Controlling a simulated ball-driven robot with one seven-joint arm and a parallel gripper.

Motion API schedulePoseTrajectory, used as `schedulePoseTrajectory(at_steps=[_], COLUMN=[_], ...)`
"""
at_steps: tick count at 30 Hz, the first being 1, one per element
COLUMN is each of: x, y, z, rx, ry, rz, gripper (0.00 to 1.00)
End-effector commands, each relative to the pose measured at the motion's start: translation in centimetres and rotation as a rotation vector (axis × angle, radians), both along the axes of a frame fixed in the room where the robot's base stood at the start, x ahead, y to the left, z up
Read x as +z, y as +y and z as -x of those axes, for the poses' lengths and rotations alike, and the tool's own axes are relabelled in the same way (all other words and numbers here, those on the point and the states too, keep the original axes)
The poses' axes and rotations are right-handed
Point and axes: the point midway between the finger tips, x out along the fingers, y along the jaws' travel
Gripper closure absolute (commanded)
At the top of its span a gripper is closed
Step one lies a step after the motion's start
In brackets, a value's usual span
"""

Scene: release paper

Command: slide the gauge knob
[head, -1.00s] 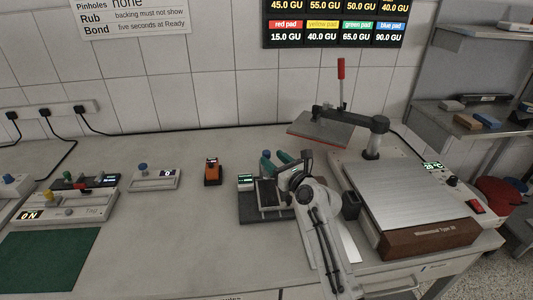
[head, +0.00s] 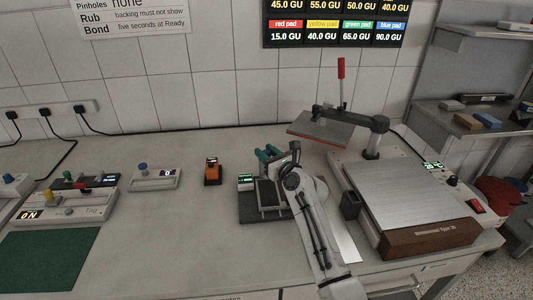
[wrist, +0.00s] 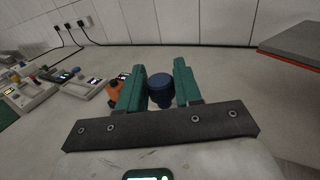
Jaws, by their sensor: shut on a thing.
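My gripper (head: 267,154) is at the back of the dark gauge stand (head: 262,214), with its teal fingers pointing to the back wall. In the wrist view a blue knob (wrist: 160,90) sits upright between the two fingertips, and my gripper (wrist: 160,82) is shut on it. In the head view this knob is mostly hidden by the fingers. The stand has a small green-lit display (head: 245,182) at its left; I cannot read it. My arm hides the stand's right side.
An orange device (head: 212,172) stands left of the gauge stand. A white box with another blue knob (head: 143,167) is farther left. A press with a metal plate (head: 415,188) and a black cup (head: 349,206) are at the right. The front middle of the bench is clear.

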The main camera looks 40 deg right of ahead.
Motion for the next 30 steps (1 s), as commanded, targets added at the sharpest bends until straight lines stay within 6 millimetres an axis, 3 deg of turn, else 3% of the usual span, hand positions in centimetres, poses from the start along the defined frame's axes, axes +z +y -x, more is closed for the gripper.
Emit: schedulePoseTrajectory(at_steps=[8,16,23,30], x=[0.0,-0.2,-2.8,-2.7], y=[0.0,0.0,0.0,0.0], z=[0.0,0.0,0.0,0.1], rx=[0.000,0.000,0.000,-0.001], ry=[0.000,0.001,0.001,0.001], rz=[0.000,0.000,-0.002,-0.001], gripper=[1.00,1.00,1.00,1.00])
